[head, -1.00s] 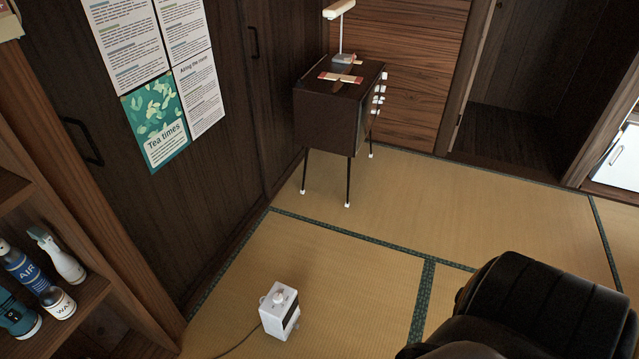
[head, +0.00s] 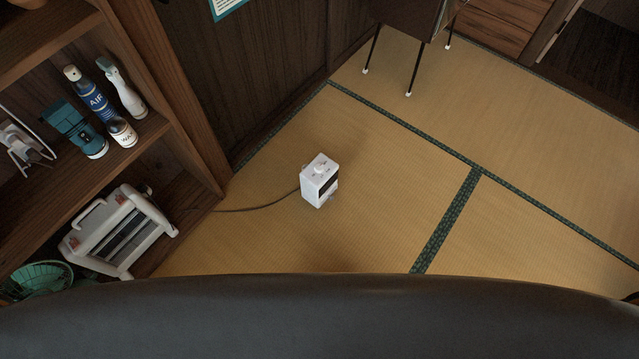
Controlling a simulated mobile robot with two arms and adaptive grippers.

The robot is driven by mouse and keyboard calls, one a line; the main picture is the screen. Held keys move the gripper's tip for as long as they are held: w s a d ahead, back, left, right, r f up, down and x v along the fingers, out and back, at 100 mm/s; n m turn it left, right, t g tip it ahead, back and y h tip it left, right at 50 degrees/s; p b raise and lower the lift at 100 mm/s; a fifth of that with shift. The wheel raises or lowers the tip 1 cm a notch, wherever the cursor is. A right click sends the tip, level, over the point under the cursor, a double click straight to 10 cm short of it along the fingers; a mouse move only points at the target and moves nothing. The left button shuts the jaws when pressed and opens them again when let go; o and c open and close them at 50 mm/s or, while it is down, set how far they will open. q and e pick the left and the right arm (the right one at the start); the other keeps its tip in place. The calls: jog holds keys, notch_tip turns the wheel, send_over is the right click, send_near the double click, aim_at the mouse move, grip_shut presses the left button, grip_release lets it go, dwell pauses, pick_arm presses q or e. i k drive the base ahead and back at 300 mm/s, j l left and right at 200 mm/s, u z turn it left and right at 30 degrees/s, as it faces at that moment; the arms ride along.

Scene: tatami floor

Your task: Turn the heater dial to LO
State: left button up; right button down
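A small white box-shaped heater (head: 312,191) stands upright on the tatami floor near the middle of the head view. Its round white dial (head: 319,167) is on the top face. The dial's markings and pointer are too small to read. A dark panel shows on the heater's right-hand side, and a grey cord runs from it to the left. Neither of my grippers is in view.
A wooden shelf (head: 190,110) at left holds spray bottles (head: 90,97) and a white appliance with a handle (head: 118,232). A dark legged cabinet (head: 408,18) stands at the top. My own dark body fills the bottom. Tatami (head: 400,170) around the heater is clear.

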aim_at(318, 168)
jog(key=i+l, duration=0.8)
jog(key=l, duration=0.15)
